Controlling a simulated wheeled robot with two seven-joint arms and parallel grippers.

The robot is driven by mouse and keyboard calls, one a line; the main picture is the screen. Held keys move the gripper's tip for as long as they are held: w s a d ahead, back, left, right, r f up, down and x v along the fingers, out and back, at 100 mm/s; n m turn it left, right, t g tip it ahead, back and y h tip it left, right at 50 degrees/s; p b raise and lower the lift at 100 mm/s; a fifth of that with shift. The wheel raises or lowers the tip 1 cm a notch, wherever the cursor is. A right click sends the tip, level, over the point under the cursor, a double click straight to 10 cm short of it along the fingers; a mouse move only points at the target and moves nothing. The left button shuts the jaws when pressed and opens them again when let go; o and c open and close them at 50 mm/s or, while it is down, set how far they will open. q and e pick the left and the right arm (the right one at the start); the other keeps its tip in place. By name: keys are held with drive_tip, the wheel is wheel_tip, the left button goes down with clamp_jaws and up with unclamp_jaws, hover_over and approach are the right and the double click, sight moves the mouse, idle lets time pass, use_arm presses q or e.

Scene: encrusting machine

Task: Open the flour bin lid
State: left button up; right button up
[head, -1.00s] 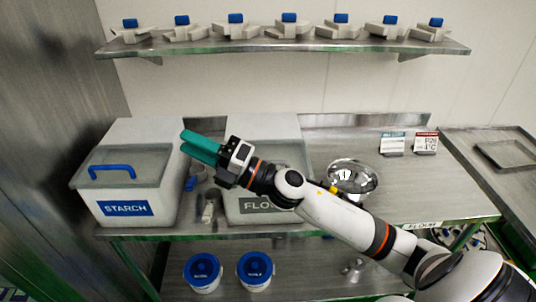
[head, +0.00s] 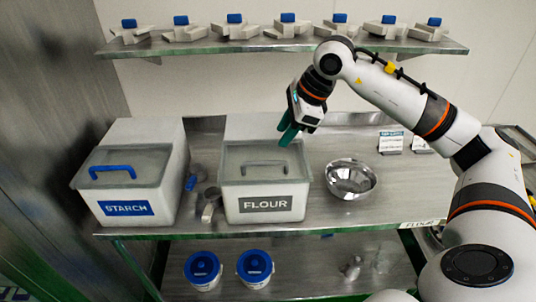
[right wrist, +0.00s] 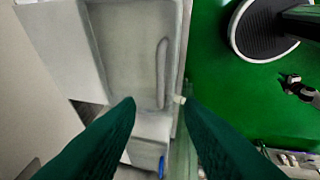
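The flour bin (head: 265,206) is a pale box with a grey "FLOUR" label, standing on the steel counter. Its lid (head: 240,153) lies closed on top, with a grey bar handle (head: 264,163) across it. My right gripper (head: 288,137) has green fingers pointing down, above the back right part of the lid and apart from the handle. In the right wrist view, the gripper (right wrist: 158,104) is open and empty, its fingers spread. The handle (right wrist: 162,72) shows there just beyond the gap between the fingertips. My left gripper is not in view.
A starch bin (head: 126,208) with a blue handle stands to the left, small metal utensils between the bins. A metal bowl (head: 352,179) stands to the right. A shelf (head: 290,44) with several blue-topped parts hangs above. Blue-lidded tubs (head: 202,268) sit below the counter.

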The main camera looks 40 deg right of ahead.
sight(265, 161)
drive_tip(key=p+x, duration=0.2)
drive_tip(key=x, duration=0.8)
clamp_jaws()
